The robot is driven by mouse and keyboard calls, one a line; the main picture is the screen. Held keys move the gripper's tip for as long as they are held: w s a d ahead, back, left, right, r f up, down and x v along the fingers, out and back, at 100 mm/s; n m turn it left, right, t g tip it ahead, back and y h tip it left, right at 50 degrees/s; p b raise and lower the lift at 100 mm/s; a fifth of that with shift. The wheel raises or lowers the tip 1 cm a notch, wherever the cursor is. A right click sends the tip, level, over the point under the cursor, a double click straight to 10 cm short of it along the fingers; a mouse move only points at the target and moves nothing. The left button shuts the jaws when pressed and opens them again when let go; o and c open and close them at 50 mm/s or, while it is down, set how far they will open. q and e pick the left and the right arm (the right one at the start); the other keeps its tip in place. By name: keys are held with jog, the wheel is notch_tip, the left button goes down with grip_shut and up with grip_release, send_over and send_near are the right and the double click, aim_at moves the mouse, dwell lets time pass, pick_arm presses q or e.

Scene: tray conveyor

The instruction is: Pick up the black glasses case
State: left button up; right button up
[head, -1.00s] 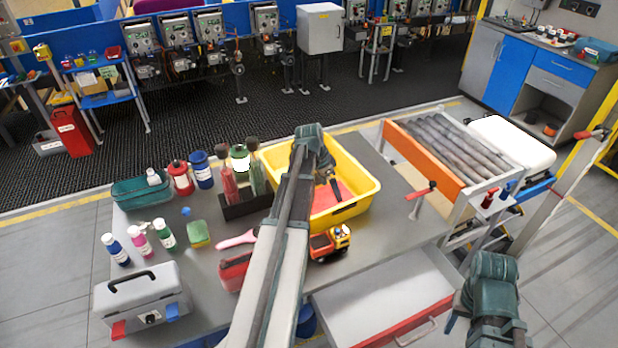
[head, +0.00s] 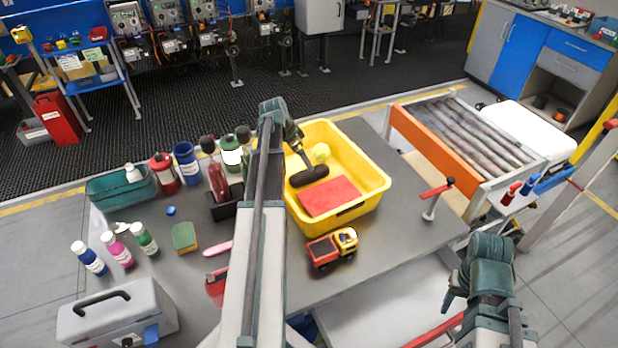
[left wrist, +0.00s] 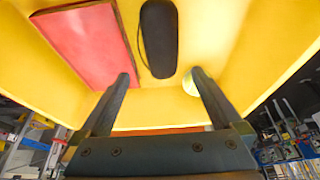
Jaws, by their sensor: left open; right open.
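The black glasses case (head: 309,176) lies in the yellow bin (head: 367,200), beside a red book-like block (head: 330,196). In the left wrist view the case (left wrist: 159,40) is a dark, rounded oblong with a thin cord along its left side. My left gripper (left wrist: 161,77) is open and empty. Its two fingers point into the bin, and the near end of the case shows between and beyond the fingertips, apart from them. In the head view my left forearm hides part of the bin's left side. My right gripper (head: 452,296) is open and empty at lower right, away from the bin.
A yellow-green ball (head: 321,152) lies in the bin by the case. A toy truck (head: 332,248) stands in front of the bin. Bottles and a dark holder (head: 226,207) stand to its left. The roller conveyor (head: 465,135) is at right. A grey toolbox (head: 118,313) is at front left.

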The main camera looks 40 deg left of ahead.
aim_at(308, 172)
pick_arm(q)
jog(key=shift+w+a+f+b, duration=0.15)
jog(key=shift+f+b, duration=0.1)
jog(key=shift+f, duration=0.2)
jog(key=shift+w+a+f+b, duration=0.1)
jog(key=shift+f+b, duration=0.15)
jog(key=shift+f, duration=0.15)
jog(key=shift+w+a, duration=0.1)
pick_arm(e)
jog(key=shift+w+a+f, duration=0.2)
jog(key=shift+f, duration=0.25)
jog(key=shift+w+a+f, duration=0.15)
jog(key=shift+w+f, duration=0.05)
jog(key=shift+f, duration=0.2)
pick_arm(q)
jog(key=shift+f, duration=0.1)
pick_arm(e)
jog(key=shift+f, duration=0.15)
pick_arm(q)
jog(key=shift+b+x, duration=1.1)
pick_arm(e)
jog(key=shift+f, duration=0.95)
